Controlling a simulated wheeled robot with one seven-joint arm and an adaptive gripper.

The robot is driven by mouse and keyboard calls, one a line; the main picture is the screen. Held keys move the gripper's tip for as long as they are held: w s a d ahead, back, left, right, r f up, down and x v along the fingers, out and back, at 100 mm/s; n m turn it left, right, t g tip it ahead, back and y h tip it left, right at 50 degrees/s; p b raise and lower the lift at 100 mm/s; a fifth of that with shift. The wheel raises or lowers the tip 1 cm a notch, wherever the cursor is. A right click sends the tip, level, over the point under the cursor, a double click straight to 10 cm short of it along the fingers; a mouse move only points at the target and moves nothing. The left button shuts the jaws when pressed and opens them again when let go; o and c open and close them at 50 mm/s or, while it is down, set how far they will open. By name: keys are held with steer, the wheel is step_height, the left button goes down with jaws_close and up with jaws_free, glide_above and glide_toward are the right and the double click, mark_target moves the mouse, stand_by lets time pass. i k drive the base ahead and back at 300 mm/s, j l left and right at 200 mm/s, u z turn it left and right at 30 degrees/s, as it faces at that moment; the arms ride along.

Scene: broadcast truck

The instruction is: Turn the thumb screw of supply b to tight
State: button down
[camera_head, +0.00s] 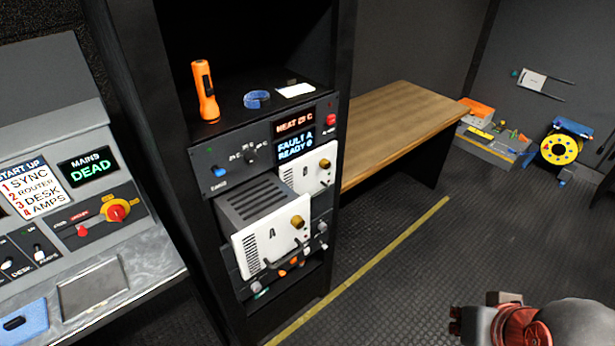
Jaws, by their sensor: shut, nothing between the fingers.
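In the head view, a white-faced supply unit (312,173) sits in the right bay of the rack, its face further back than its neighbour's. A brass thumb screw (325,163) is on its face; I cannot read how tight it is. This unit's letter is not clear, but the other supply (261,244) is marked A. Supply A sticks out of the left bay, with its own brass thumb screw (297,221). My gripper (464,325) shows as a dark end at the bottom right, shut and empty, well away from the rack and partly cut off by the frame.
A display (296,144) reads FAULT A and READY. A control desk (130,268) stands left, a wooden bench (400,125) behind right. Dark floor between gripper and rack is clear.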

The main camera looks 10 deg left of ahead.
mark_target(324, 163)
steer(key=i+l+u, duration=0.1)
steer(key=l+u, duration=0.3)
steer(key=i+l+u, duration=0.1)
steer(key=u, duration=0.25)
steer(key=l+u, duration=0.4)
